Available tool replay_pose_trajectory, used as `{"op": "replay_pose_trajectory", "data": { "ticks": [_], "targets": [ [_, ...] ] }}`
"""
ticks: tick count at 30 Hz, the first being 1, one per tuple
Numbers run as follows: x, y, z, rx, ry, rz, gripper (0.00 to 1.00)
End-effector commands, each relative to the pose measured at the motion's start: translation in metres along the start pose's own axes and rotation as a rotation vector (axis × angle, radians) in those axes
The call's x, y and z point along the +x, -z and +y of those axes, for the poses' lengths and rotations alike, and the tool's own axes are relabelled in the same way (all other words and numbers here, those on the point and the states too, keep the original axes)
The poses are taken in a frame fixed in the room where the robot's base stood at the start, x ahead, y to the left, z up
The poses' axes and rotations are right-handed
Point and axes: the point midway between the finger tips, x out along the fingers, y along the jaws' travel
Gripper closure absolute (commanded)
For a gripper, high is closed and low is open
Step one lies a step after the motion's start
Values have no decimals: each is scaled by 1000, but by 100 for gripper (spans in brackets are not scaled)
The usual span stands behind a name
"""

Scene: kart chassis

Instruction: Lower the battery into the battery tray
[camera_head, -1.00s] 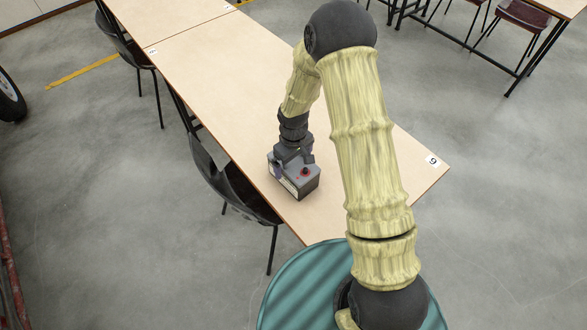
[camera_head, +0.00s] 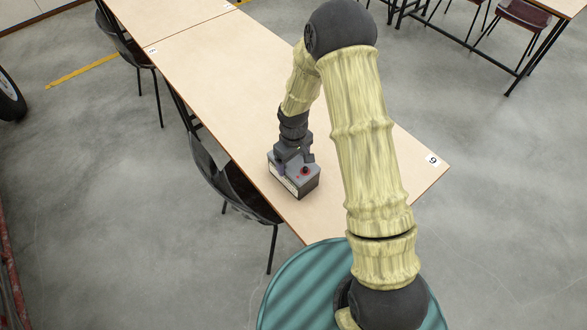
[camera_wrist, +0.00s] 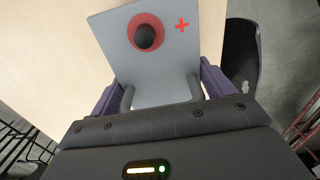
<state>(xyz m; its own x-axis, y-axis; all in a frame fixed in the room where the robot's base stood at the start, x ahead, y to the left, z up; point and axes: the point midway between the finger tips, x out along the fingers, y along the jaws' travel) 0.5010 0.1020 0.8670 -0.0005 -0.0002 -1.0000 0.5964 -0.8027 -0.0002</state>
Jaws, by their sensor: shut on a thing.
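The battery (camera_head: 309,184) is a grey box with a dark lower part, a pale label on its side and a red-ringed terminal on top. It sits at the near left edge of the long table. My gripper (camera_head: 293,163) is over it from above and shut on it. In the wrist view the battery (camera_wrist: 160,62) shows its grey top, the black terminal in a red ring and a red plus mark, between the purple fingers of my gripper (camera_wrist: 160,88). Whether its underside touches the table cannot be told. The battery tray is not in view.
The pale table (camera_head: 225,75) is bare around the battery. A black chair (camera_head: 228,182) stands close against its left edge. A wheel (camera_head: 10,100) shows at the far left. Open grey floor lies left and right.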

Motion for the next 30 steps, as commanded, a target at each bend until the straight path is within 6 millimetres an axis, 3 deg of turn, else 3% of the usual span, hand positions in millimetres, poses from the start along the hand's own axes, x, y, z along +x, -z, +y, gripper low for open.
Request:
{"op": "replay_pose_trajectory", "data": {
  "ticks": [14, 30],
  "targets": [
    [-17, 2, 2, 2, -4, 8, 90],
    [-90, 2, 1, 1, -4, 8, 90]
  ]
}}
